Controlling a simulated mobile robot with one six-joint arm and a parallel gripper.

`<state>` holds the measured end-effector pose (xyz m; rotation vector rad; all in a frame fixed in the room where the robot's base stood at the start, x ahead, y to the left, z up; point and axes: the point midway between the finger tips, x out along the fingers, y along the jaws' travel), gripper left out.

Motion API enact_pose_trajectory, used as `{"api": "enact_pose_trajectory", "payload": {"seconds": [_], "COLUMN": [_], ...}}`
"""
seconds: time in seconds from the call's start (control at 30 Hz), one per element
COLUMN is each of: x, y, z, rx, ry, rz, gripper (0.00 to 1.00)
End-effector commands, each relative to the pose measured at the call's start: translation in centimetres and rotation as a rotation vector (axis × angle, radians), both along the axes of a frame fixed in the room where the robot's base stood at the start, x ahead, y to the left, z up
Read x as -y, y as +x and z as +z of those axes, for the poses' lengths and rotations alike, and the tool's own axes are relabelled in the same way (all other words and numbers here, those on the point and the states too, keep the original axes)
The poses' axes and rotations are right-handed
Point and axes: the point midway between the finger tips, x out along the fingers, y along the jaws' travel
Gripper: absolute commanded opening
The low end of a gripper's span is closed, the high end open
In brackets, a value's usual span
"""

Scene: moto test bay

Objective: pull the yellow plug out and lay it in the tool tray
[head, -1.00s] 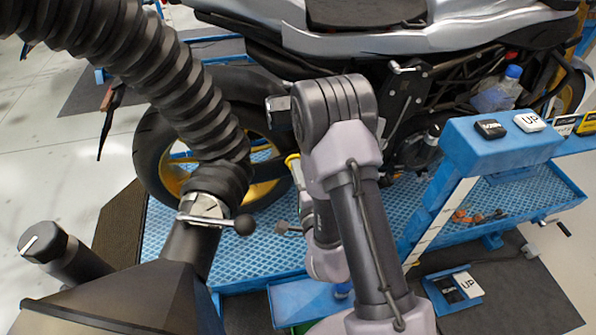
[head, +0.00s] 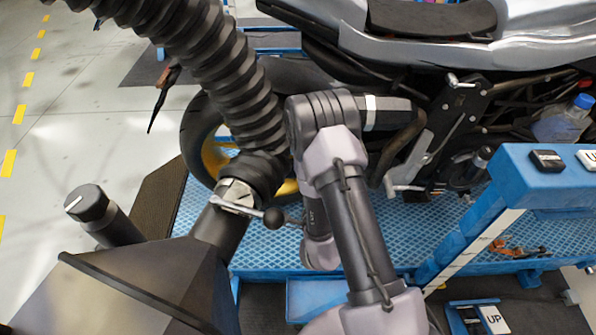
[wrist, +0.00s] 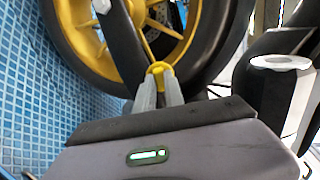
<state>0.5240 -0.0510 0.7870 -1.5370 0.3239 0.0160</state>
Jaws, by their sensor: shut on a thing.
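In the wrist view, my gripper (wrist: 159,85) has its two pale fingers closed on the yellow plug (wrist: 158,68). The plug shows as a small yellow piece with a ring-like top, in front of the motorcycle's wheel. I cannot tell whether it touches anything beyond the fingers. In the head view, the plug and the fingertips are hidden by my arm. A blue tray (head: 318,300) shows low in the head view, partly covered by my arm; I cannot tell if it is the tool tray.
The motorcycle's black tyre and yellow wheel (wrist: 93,35) stand close to my gripper. A dark cylinder with a pale ring (wrist: 282,63) is at the right in the wrist view. A blue stand (head: 530,180) and orange tools (head: 515,249) are at the right in the head view.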

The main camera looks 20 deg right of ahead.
Motion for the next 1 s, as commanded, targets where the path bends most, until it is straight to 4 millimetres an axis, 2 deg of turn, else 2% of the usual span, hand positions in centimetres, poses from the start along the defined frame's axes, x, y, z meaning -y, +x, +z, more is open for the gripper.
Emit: {"api": "enact_pose_trajectory", "payload": {"seconds": [0.17, 0.27, 0.37, 0.4, 0.47, 0.5, 0.6, 0.7, 0.8, 0.9, 1.0], "x": [2.6, 4.0, 5.1, 5.3, 5.5, 5.5, 5.2, 4.7, 4.2, 3.9, 3.8], "y": [-0.1, -1.1, -3.3, -4.5, -6.5, -8.1, -12.3, -16.2, -19.1, -20.8, -21.4], "z": [-5.9, -10.8, -16.0, -18.1, -21.0, -22.8, -26.6, -29.1, -30.6, -31.3, -31.9], "rx": [-0.203, -0.379, -0.573, -0.648, -0.753, -0.818, -0.949, -1.038, -1.088, -1.114, -1.123], "ry": [0.059, 0.140, 0.261, 0.318, 0.408, 0.469, 0.609, 0.714, 0.781, 0.815, 0.826], "rz": [-0.163, -0.300, -0.442, -0.493, -0.562, -0.601, -0.672, -0.708, -0.725, -0.732, -0.732], "gripper": [0.00, 0.00, 0.00, 0.00, 0.00, 0.00, 0.00, 0.00, 0.00, 0.00, 0.00]}}
